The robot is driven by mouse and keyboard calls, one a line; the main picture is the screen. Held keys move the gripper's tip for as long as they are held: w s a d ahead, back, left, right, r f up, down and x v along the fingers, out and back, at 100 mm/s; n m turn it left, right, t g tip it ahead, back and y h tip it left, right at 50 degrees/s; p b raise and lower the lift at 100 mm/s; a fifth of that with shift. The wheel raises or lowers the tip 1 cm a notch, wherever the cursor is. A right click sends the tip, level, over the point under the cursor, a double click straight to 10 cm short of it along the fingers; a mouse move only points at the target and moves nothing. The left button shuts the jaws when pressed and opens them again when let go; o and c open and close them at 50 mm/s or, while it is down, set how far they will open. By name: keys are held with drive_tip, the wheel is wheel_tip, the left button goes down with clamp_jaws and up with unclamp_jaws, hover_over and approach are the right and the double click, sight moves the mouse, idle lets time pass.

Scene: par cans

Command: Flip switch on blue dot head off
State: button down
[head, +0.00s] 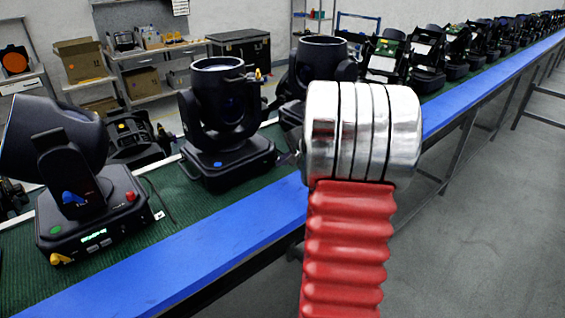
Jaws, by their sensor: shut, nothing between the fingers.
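The blue dot head (220,105) is a black moving-head light standing upright on the green belt, left of centre. Its blue dot (217,165) is on the front of its base (230,160). A small yellow-orange part (258,74) sticks up beside the right rim of its round head; I cannot tell whether it is the switch, nor its position. My arm, with silver rings and a red ribbed sleeve, fills the centre right of the head view, to the right of this head. My gripper cannot be made out; the arm may hide it.
Another black light (75,170) stands left, with a lit display, red button and yellow knob. A third (318,65) is partly behind my arm. More lights line the belt to the back right. A blue rail (200,258) edges the belt; grey floor (490,220) is clear at right.

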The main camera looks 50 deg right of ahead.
drive_tip(key=shift+r, duration=0.15)
drive_tip(key=shift+r, duration=0.7)
drive_tip(key=shift+s, duration=0.3)
drive_tip(key=s, duration=0.3)
drive_tip(key=shift+s+a+r, duration=0.2)
drive_tip(key=shift+a+r, duration=0.05)
drive_tip(key=shift+a, duration=0.1)
drive_tip(key=v, duration=0.9)
drive_tip(key=shift+s+r, duration=0.2)
drive_tip(key=shift+r, duration=0.15)
